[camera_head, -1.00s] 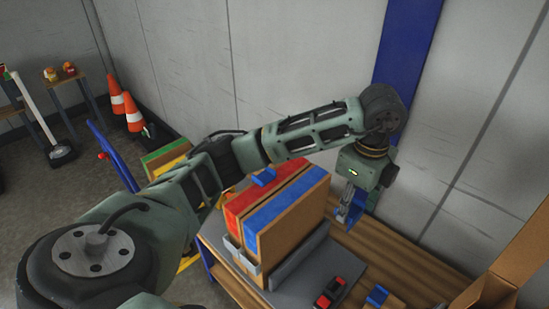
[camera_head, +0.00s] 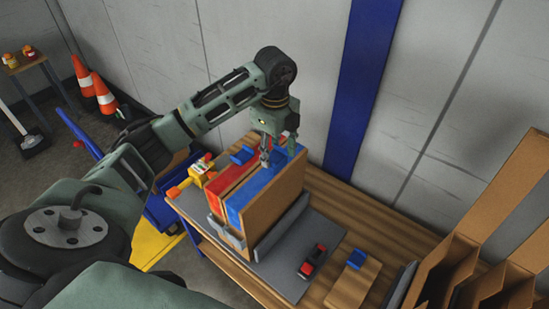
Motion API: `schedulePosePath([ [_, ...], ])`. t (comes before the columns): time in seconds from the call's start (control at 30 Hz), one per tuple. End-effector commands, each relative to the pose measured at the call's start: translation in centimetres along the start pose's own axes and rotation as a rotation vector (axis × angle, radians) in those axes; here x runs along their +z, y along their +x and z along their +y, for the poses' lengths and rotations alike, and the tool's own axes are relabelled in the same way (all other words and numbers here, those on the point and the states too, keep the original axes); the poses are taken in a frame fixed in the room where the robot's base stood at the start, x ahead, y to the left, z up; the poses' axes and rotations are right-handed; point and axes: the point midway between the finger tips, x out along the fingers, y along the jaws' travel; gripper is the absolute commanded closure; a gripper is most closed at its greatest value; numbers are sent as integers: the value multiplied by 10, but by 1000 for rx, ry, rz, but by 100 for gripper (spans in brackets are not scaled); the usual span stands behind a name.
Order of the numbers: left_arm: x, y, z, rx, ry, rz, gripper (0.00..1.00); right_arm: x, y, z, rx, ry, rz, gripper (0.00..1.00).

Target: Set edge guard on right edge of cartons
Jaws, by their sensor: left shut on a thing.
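Two brown cartons stand side by side on a grey mat (camera_head: 275,278), one with a red top band (camera_head: 222,186) and one with a blue top band (camera_head: 250,196). A blue edge guard (camera_head: 242,155) sits at the far left of their top. My left gripper (camera_head: 277,155) is above the far right part of the cartons, shut on another blue edge guard (camera_head: 281,160). The gripper partly hides this guard, and I cannot tell whether it touches the carton edge. My right gripper is not in view.
A black and red tool (camera_head: 312,262) lies on the mat. A blue piece (camera_head: 357,259) rests on a wooden block to the right. Open cardboard boxes (camera_head: 450,270) stand at the right. A blue cart, a yellow item and orange cones (camera_head: 103,92) are at the left.

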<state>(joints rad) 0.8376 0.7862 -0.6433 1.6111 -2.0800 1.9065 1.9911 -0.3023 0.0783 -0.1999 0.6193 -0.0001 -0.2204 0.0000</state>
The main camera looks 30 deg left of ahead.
Motion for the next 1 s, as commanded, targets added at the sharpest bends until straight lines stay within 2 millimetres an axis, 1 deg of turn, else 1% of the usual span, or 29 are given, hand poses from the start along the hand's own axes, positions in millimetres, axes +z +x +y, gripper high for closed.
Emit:
schedulePosePath([
  [0.07, 1, 6, 1, 3, 0, 1, 78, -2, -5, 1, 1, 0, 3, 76],
  [0.2, 0, 27, 1, 5, 0, 1, 78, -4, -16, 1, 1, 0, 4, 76],
  [0.3, 0, 37, 1, 2, 0, 1, 78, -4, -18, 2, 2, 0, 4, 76],
  [0.6, 0, 41, 0, -1, 1, 0, 78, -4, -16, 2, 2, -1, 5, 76],
  [1.0, 0, 53, 0, 0, 0, 0, 78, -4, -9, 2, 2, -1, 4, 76],
])
